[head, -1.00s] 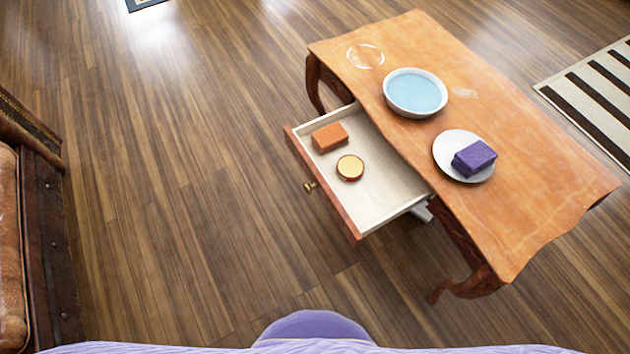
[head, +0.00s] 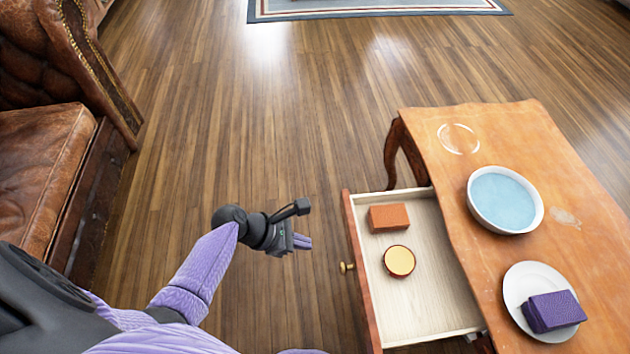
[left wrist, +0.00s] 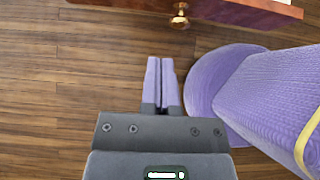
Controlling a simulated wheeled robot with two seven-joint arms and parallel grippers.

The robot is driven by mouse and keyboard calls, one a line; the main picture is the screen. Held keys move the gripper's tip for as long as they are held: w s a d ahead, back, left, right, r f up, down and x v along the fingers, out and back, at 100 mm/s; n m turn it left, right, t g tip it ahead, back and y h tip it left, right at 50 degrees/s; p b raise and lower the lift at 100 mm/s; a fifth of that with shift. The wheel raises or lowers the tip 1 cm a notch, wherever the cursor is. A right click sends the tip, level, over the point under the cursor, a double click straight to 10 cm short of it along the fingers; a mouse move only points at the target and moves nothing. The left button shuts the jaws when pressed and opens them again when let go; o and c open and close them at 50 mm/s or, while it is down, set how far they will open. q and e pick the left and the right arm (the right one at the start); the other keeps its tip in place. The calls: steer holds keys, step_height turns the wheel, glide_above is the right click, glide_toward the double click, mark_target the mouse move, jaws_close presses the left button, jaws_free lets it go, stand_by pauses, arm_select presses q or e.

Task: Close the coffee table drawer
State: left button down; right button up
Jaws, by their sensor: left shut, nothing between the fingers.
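The wooden coffee table (head: 440,140) stands at the right in the head view, with its drawer (head: 430,290) pulled open toward the left. The drawer front carries a small brass knob (head: 347,267), which also shows at the top of the left wrist view (left wrist: 180,20). An orange block (head: 389,217) and a round yellow-topped item (head: 399,261) lie in the drawer. My left gripper (head: 308,242) is shut and empty, left of the drawer front and apart from it. In the left wrist view its fingers (left wrist: 162,80) point toward the knob. My right gripper is not in view.
On the tabletop are a white bowl of blue liquid (head: 505,200) and a white plate (head: 522,277) with a purple block (head: 553,311). A brown leather sofa (head: 40,155) stands at the left. Wood floor lies clear between sofa and table.

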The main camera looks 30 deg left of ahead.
mark_target(352, 250)
arm_select(q)
steer(key=b+x, duration=0.2)
steer(key=x, duration=0.1)
steer(key=b+x, duration=0.1)
steer(key=x, duration=0.2)
steer(key=d+r+b+x, duration=0.1)
steer(key=b+x, duration=0.1)
steer(key=x, duration=0.1)
steer(key=shift+w+d+b, duration=0.2)
steer(key=shift+w+b, duration=0.1)
steer(key=shift+w, duration=0.1)
steer(key=shift+w+d, duration=0.2)
steer(key=shift+w+d+r, duration=0.1)
steer(key=shift+d+r, duration=0.05)
steer(key=shift+r, duration=0.05)
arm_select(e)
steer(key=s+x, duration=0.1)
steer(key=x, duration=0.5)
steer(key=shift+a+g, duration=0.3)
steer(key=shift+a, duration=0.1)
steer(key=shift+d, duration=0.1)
